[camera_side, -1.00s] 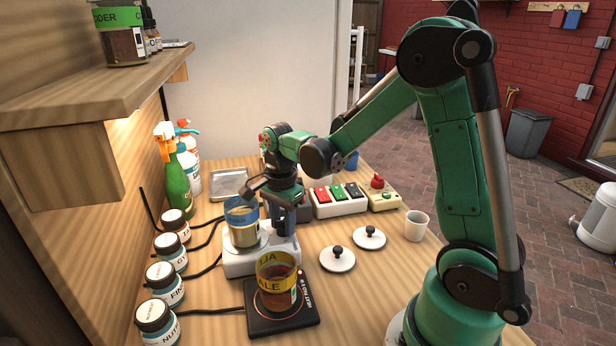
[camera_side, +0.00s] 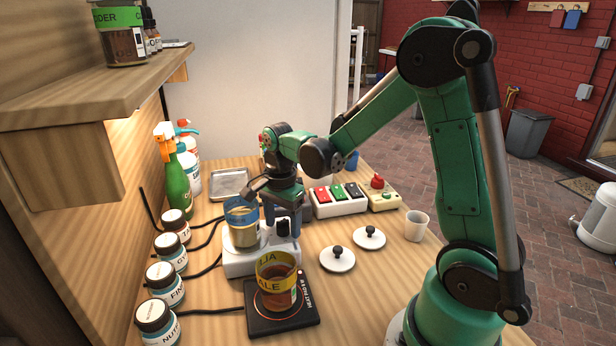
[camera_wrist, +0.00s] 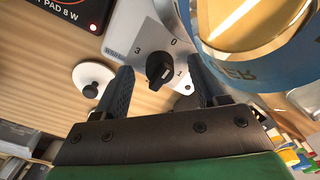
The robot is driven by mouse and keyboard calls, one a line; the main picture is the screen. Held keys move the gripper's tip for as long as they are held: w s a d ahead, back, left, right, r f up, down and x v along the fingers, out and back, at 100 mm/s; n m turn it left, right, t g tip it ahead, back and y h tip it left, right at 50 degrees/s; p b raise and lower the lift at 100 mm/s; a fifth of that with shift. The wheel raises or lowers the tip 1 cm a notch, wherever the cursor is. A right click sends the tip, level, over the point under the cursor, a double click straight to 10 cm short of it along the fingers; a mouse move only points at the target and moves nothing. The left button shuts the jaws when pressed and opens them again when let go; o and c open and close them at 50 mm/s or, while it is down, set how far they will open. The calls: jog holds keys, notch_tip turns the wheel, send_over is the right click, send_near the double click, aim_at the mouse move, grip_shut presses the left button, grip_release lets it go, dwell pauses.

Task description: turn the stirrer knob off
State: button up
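The stirrer (camera_side: 240,266) is a white unit with a blue-banded beaker (camera_side: 241,235) standing on it. Its black stirrer knob (camera_wrist: 159,69) has a white mark, and 0, 1 and 3 show around it; the mark appears to be on the side of the 1. The knob also shows on the stirrer's right part in the side view (camera_side: 283,229). My gripper (camera_wrist: 161,77) is open, with one blue finger on each side of the knob and a gap to each. It points down over the stirrer in the side view. Whether the fingers reach knob depth is unclear.
The beaker's blue band is close to my right finger in the wrist view. A hot pad (camera_side: 264,322) with a yellow-banded beaker (camera_side: 277,291) is in front. Two white lids (camera_side: 337,262) (camera_side: 369,240), a switch box (camera_side: 339,208) and a white cup (camera_side: 416,226) are to the right.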

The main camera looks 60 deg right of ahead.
aim_at(282, 221)
jog(key=shift+r, duration=2.8)
jog(key=shift+w+d+r, duration=0.1)
jog(key=shift+d+r, duration=0.05)
jog(key=shift+d, duration=0.05)
jog(key=r+n+t, duration=0.1)
jog(key=r+n+h, duration=0.1)
jog(key=n, duration=0.1)
jog(key=shift+w+d+n+t+h, duration=0.15)
jog(key=shift+d+n+t+h, duration=0.15)
jog(key=shift+t, duration=0.1)
jog(key=s+a+n+t+y, duration=0.1)
jog(key=s+a+n+t, duration=0.4)
jog(key=a+n, duration=0.5)
jog(key=n, duration=0.5)
jog(key=shift+s+r+y, duration=0.25)
jog(key=shift+r+y, duration=0.05)
jog(key=shift+r, duration=0.1)
